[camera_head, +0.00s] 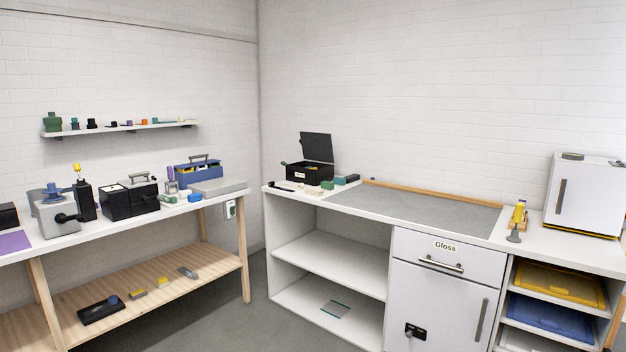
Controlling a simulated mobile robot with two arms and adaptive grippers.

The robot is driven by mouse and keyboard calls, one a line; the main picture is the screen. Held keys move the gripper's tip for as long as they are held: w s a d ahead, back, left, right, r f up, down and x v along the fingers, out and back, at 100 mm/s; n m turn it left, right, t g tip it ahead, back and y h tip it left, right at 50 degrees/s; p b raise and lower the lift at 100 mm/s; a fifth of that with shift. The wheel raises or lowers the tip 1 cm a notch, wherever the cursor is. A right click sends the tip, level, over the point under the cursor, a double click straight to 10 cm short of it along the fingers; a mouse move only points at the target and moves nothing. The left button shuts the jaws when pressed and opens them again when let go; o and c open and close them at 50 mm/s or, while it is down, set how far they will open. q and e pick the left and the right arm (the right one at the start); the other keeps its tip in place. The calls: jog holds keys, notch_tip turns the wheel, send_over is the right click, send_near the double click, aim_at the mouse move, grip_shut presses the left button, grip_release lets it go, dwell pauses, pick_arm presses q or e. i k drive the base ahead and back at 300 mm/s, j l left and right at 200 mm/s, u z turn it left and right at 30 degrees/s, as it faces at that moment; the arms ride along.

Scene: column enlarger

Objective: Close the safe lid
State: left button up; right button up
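A black box with a small white label (306,172) stands on the white counter at its back left corner, near the wall corner. It is the only thing I see with a raised lid, so it appears to be the safe. Its dark lid (317,147) stands up nearly upright at the back. Small coloured items show at the opening; what else lies inside is hidden. Neither of my grippers is in view.
Small items, including a green block (327,185), lie in front of the box. A grey mat (415,207) covers the counter's middle. A white cabinet (588,195) stands at the right. A wooden bench (150,215) with equipment stands left. Grey floor (225,315) is clear.

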aim_at(318, 147)
jog(key=i+j+u, duration=0.1)
jog(key=i, duration=0.4)
jog(key=i+j, duration=0.25)
jog(key=i, duration=0.2)
jog(key=i+j+u, duration=0.15)
jog(key=i, duration=0.35)
